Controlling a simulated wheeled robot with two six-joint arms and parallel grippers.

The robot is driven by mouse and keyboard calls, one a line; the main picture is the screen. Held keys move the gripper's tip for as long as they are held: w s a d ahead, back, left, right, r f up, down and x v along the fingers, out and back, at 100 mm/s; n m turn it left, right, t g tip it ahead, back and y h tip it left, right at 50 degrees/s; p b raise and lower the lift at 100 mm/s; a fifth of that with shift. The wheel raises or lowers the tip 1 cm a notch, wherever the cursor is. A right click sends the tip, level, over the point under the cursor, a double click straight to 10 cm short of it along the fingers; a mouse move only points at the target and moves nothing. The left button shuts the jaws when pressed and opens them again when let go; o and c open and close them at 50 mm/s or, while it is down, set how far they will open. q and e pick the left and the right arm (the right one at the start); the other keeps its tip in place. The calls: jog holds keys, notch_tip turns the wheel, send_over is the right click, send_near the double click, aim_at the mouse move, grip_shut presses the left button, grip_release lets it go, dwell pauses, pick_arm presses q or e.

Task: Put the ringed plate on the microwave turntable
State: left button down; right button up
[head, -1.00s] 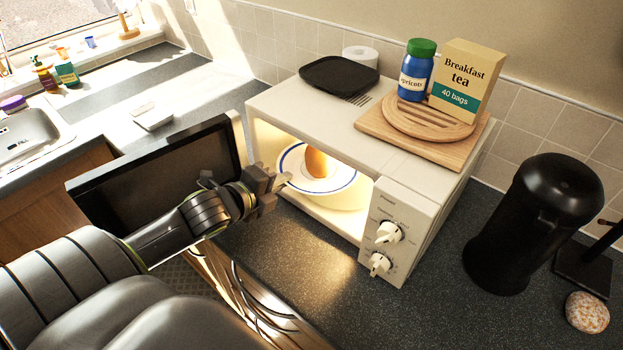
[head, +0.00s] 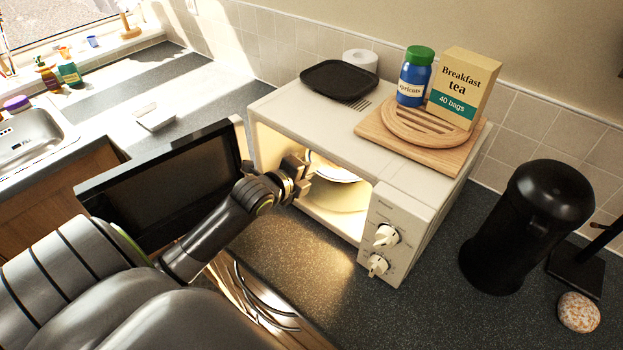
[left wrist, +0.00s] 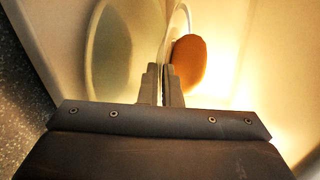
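The ringed plate (head: 340,174) is inside the lit, open microwave (head: 408,205), partly hidden behind my left gripper (head: 303,176). In the left wrist view, the fingers of the left gripper (left wrist: 163,84) are close together on the rim of the plate (left wrist: 178,24). A brown, egg-shaped item (left wrist: 190,62) lies on the plate; my gripper mostly hides it in the head view. The pale turntable (head: 340,197) shows below the plate. In the left wrist view, the turntable (left wrist: 120,50) and plate appear apart. My right gripper is out of view.
The microwave door (head: 165,180) stands open to the left, close to my left arm. A black tray (head: 340,79), a wooden board (head: 375,130), a jar (head: 414,78) and a tea box (head: 464,88) are on top. A black canister (head: 525,225) stands at right.

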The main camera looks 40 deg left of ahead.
aim_at(312, 190)
pick_arm(q)
notch_tip(312, 190, down, 3)
jog(key=shift+r+p, duration=0.15)
jog(key=shift+p, duration=0.3)
jog(key=shift+w+f+p, duration=0.2)
jog(key=shift+f+p, duration=0.15)
jog(key=shift+f, duration=0.2)
jog(key=shift+f, duration=0.2)
jog(key=c, duration=1.9)
grip_release()
jog(key=shift+c, duration=0.2)
